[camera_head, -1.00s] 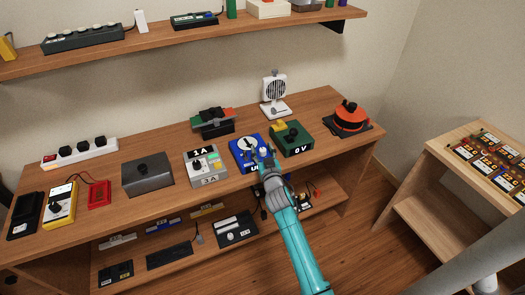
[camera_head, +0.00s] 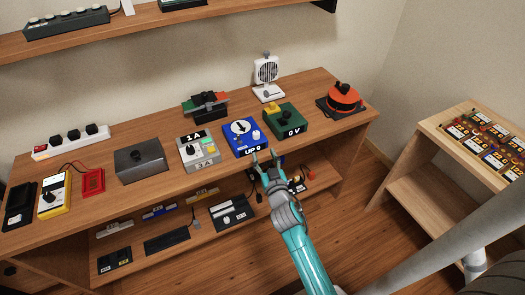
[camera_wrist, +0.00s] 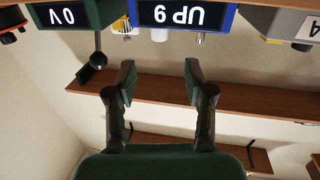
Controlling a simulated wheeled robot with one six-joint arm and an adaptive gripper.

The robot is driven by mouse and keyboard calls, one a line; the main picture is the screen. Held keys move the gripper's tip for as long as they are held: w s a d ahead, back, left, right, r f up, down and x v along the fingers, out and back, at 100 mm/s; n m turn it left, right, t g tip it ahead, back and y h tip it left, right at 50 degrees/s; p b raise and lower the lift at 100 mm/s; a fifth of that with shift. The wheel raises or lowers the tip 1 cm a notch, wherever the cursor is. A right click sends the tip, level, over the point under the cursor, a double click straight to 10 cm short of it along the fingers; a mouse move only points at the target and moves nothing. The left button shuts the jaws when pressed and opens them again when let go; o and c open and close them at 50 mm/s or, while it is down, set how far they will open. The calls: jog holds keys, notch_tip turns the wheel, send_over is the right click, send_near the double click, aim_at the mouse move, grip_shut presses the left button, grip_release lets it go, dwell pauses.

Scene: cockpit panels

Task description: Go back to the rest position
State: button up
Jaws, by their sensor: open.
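My gripper (camera_head: 265,159) is at the end of my teal arm, in front of the table's front edge and just below the blue box (camera_head: 244,137). Its two fingers are apart with nothing between them; they also show apart in the wrist view (camera_wrist: 159,80). The blue box has a white dial with a dark arrow and a label that reads "UP" and a digit. The label appears upside down at the top of the wrist view (camera_wrist: 182,16). My gripper does not touch the box.
A green "0 V" box (camera_head: 286,121) and a grey "1A" box (camera_head: 199,152) flank the blue box. A lower shelf (camera_head: 180,243) with several devices lies below the tabletop. A small side table (camera_head: 440,125) stands at the right. Floor is free between them.

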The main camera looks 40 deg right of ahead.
jog(key=shift+s+a, duration=0.1)
jog(key=shift+s, duration=0.1)
dwell(0.5)
jog(key=s+a+f+n+y, duration=0.1)
jog(key=s+a+f+y, duration=0.1)
jog(key=s+a, duration=0.7)
jog(key=s+a+f+n+y, duration=0.25)
jog(key=s+a, duration=0.35)
jog(key=s, duration=0.5)
jog(key=s+a+r+y, duration=0.1)
jog(key=s+a+r, duration=0.2)
jog(key=s, duration=0.6)
jog(key=s+a+r+n+g+y, duration=0.1)
jog(key=s+a+r+y, duration=0.1)
jog(key=s+r, duration=0.4)
jog(key=s+a, duration=0.1)
jog(key=s, duration=0.3)
jog(key=shift+s, duration=0.15)
jog(key=shift+a, duration=0.1)
